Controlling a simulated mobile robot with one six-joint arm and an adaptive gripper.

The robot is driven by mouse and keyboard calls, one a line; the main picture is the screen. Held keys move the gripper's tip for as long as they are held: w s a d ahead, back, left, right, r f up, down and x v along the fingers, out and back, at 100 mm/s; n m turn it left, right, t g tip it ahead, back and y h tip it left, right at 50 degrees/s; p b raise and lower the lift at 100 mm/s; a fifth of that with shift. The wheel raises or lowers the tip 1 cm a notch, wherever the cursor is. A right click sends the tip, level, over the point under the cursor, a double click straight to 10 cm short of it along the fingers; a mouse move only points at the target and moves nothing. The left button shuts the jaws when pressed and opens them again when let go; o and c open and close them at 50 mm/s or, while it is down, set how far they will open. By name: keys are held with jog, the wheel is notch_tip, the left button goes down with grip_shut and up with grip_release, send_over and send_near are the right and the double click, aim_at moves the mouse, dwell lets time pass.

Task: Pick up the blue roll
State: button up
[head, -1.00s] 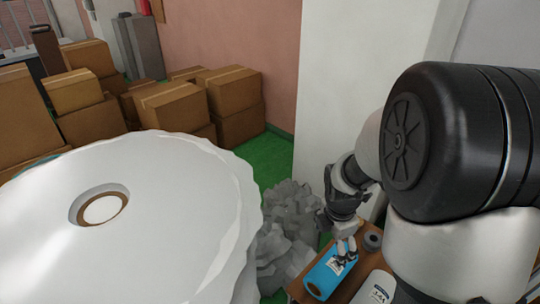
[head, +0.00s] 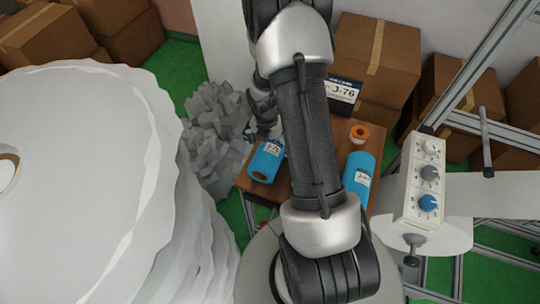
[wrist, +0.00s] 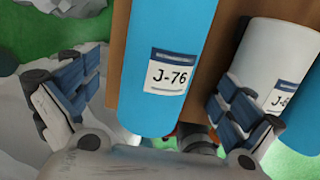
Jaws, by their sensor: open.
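A blue roll (head: 266,160) with a white label lies on the left side of a small wooden table (head: 250,186). In the wrist view this blue roll (wrist: 172,35) fills the middle, and its label reads J-76. My gripper (wrist: 158,82) is open, with one finger on each side of the roll and gaps between. In the head view my gripper (head: 264,124) is at the roll's far end, partly hidden by my arm. A second blue roll (head: 358,170) lies on the table's right side. My arm hides the table's middle.
A white roll (wrist: 268,62) lies right of the labelled roll in the wrist view. A small orange roll (head: 359,132) is at the table's back right. Crumpled grey material (head: 215,130) and a huge white roll (head: 90,190) stand left. A control box (head: 420,180) is at right, cardboard boxes (head: 375,60) behind.

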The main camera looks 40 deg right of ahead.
jog(key=f+b, duration=0.1)
jog(key=f, duration=0.1)
jog(key=f+b, duration=0.1)
jog(key=f, duration=0.1)
jog(key=f+b, duration=0.1)
jog(key=f, duration=0.1)
jog(key=shift+w+d, duration=0.1)
jog(key=shift+d, duration=0.15)
jog(key=shift+r, duration=0.15)
jog(key=shift+c, duration=0.5)
jog(key=c, duration=1.2)
jog(key=shift+c, duration=0.3)
jog(key=shift+r, duration=0.15)
